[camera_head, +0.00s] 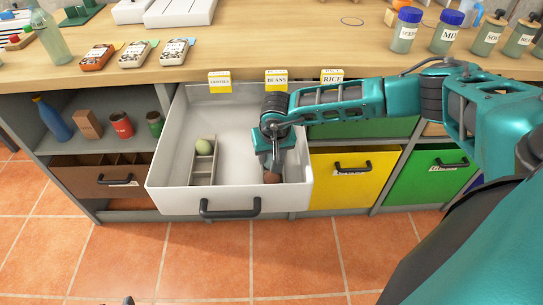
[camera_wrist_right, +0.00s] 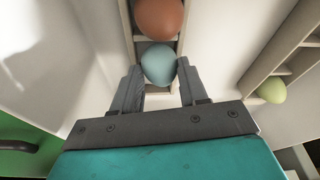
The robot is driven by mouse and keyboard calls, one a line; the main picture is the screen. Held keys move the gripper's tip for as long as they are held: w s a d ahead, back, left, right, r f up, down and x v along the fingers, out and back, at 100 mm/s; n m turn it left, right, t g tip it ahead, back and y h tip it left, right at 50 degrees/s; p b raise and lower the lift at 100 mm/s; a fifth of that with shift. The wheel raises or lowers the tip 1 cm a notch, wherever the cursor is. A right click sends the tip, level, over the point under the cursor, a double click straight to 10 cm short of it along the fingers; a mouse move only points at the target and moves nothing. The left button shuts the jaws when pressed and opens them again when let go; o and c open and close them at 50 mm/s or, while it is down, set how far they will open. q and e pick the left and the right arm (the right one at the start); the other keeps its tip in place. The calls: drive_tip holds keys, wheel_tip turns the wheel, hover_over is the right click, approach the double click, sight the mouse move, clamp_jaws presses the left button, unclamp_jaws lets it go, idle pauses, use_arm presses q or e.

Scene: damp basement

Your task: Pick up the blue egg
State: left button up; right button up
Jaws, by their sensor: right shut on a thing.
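The blue egg (camera_wrist_right: 158,60) sits between the two fingertips of my right gripper (camera_wrist_right: 158,78) in the right wrist view. The gripper is shut on it, with a finger against each side. In the head view my right gripper (camera_head: 273,160) points down inside the open white drawer (camera_head: 228,205) at its right side, and hides the blue egg. A brown egg (camera_wrist_right: 159,14) lies in the same narrow wooden rack (camera_wrist_right: 127,20), just beyond the blue one. It also shows beside the gripper in the head view (camera_head: 272,178). My left gripper is out of view.
A pale green egg (camera_head: 204,146) rests in a second rack (camera_head: 203,170) at the drawer's middle. The wooden counter (camera_head: 185,72) overhangs the drawer's back, with small yellow label cards (camera_head: 276,80) on its edge. A yellow drawer front (camera_head: 352,190) is at the right.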

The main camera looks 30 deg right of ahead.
sight(271, 155)
wheel_tip(271, 155, up, 18)
drive_tip(key=p, duration=0.3)
use_arm(q)
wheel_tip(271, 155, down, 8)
drive_tip(key=b, duration=1.1)
use_arm(e)
drive_tip(key=w+a+f, duration=0.4)
drive_tip(key=a+f, duration=0.1)
drive_tip(key=a, duration=0.2)
drive_tip(key=w+a+f, duration=0.5)
drive_tip(key=a, duration=0.3)
drive_tip(key=shift+a, duration=0.25)
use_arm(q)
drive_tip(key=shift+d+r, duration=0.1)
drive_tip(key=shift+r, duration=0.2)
use_arm(e)
drive_tip(key=shift+w, duration=0.1)
use_arm(q)
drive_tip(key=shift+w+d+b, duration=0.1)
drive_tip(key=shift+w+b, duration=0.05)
drive_tip(key=shift+b, duration=0.15)
use_arm(e)
drive_tip(key=shift+w, duration=0.2)
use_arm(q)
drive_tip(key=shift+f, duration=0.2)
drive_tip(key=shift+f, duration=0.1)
use_arm(e)
drive_tip(key=shift+f, duration=0.2)
